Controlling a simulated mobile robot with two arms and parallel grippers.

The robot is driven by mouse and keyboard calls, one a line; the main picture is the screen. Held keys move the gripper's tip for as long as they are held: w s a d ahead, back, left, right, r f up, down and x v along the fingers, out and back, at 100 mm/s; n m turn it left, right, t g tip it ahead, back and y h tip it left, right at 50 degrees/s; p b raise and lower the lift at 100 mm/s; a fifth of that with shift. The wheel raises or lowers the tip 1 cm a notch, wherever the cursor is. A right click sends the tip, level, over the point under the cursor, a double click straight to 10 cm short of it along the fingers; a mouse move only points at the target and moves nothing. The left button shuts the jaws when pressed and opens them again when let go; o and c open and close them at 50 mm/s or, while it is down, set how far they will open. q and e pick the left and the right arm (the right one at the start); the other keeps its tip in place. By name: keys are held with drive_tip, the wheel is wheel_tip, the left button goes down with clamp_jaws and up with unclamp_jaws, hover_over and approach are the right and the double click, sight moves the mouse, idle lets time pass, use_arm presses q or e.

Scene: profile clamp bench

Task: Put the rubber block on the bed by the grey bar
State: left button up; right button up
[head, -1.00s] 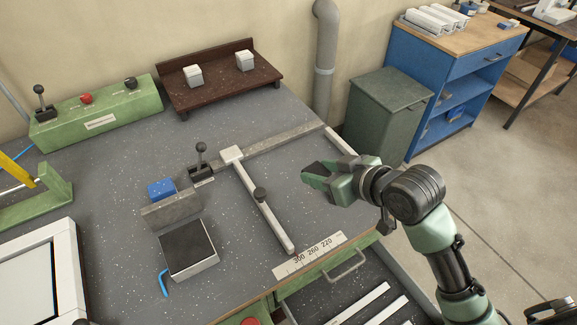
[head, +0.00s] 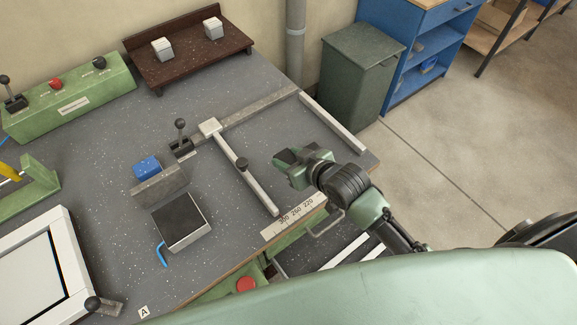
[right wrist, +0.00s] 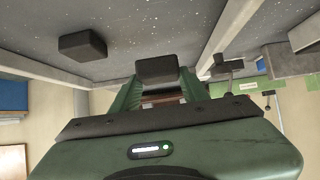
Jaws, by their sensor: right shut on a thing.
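My right gripper (head: 281,160) is over the right part of the grey speckled bed (head: 262,138), right of the pale sliding bar with a dark knob (head: 228,152). In the right wrist view its green fingers are shut on a dark rubber block (right wrist: 157,69). I cannot tell whether the block touches the bed. The long grey bar (head: 252,111) runs along the back of the bed, behind the gripper. A second dark block-like shape (right wrist: 83,45) shows on the bed in the right wrist view; I cannot match it in the head view. My left gripper is not in view.
A white strip (head: 333,124) edges the bed at the right. A dark lever (head: 181,138), a blue block (head: 147,166) and a dark-topped box (head: 180,221) stand to the left.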

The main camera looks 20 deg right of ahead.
drive_tip(key=shift+f, duration=2.55)
drive_tip(key=o, duration=1.4)
drive_tip(key=shift+f, duration=0.1)
drive_tip(key=b+v, duration=0.1)
drive_tip(key=v, duration=1)
drive_tip(key=shift+s+d+r, duration=0.15)
drive_tip(key=shift+s+r, duration=0.2)
drive_tip(key=shift+r, duration=0.1)
